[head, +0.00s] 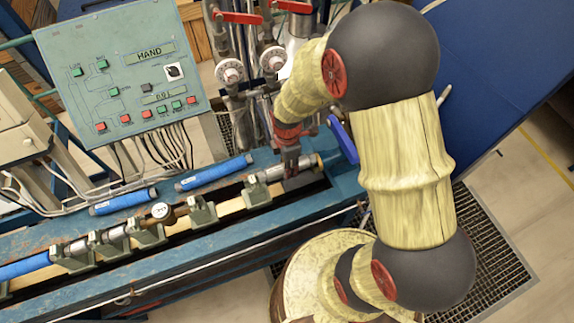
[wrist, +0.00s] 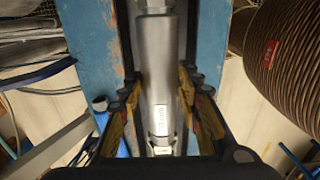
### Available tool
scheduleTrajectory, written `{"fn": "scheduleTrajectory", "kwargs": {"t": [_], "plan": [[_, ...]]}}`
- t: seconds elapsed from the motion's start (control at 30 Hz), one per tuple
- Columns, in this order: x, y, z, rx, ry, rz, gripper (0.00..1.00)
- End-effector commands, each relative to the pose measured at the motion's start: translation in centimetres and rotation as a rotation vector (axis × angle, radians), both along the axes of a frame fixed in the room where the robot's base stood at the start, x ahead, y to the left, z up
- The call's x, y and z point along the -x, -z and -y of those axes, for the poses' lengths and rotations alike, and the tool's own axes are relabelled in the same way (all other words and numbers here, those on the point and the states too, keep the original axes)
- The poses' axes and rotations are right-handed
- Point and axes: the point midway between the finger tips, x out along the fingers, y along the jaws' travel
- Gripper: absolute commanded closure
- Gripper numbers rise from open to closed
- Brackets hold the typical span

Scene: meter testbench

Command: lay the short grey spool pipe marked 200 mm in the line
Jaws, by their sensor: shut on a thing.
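The short grey spool pipe (wrist: 157,72) runs lengthwise between my fingers in the wrist view, with a small white label on its side too blurred to read. My gripper (wrist: 163,122) is shut on it. In the head view my gripper (head: 291,162) points down at the right end of the bench line. The grey pipe (head: 272,173) shows there beside the fingers, roughly along the line, close above or at the trough. I cannot tell whether it rests on its supports. The fingers hide its middle.
Several grey-green supports (head: 203,211) stand along the blue bench (head: 340,185), with a round gauge (head: 161,212) among them. Two blue pipes (head: 216,172) (head: 123,202) lie behind the line. A control panel (head: 120,70) and red-handled valves (head: 238,17) stand at the back.

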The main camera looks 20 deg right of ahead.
Motion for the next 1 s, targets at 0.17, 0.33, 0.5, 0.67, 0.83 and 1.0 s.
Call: {"fn": "scheduleTrajectory", "kwargs": {"t": [0.17,0.33,0.5,0.67,0.83,1.0], "plan": [[-0.1,0.3,0.0,0.000,0.000,0.002,1.00],[-0.1,0.3,0.0,0.000,0.000,0.002,1.00],[-0.1,0.3,0.0,0.000,0.000,0.002,1.00],[-0.1,0.6,0.0,0.000,0.000,0.002,1.00],[-0.1,1.4,0.0,0.000,0.000,0.002,1.00],[-0.1,2.1,0.0,0.000,0.000,0.002,1.00]]}}
